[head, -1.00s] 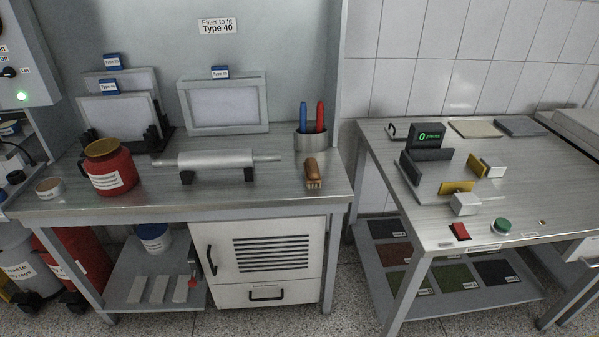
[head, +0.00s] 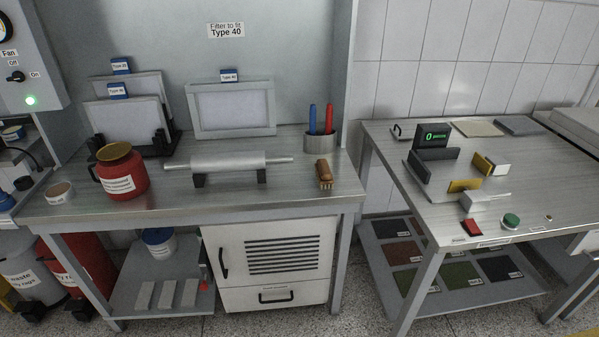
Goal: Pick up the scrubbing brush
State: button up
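The scrubbing brush (head: 323,174) has a brown wooden back and pale bristles. It lies near the front right of the left steel table (head: 250,202), right of the metal roller and in front of the pen cup. Nothing touches it from above. My gripper is not in the head view.
A metal roller (head: 228,161) rests on dark stands left of the brush. A steel cup (head: 320,141) with a blue and a red handle stands behind it. A red jar (head: 121,172) stands at left. A gap separates the right table (head: 398,180).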

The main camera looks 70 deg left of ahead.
aim_at(323, 171)
jog(key=k, duration=0.2)
jog(key=u, duration=1.95)
jog(key=k, duration=0.15)
jog(key=u, duration=1.6)
jog(key=k, duration=0.7)
jog(key=z, duration=0.2)
jog(key=i, duration=0.55)
jog(key=z, duration=0.1)
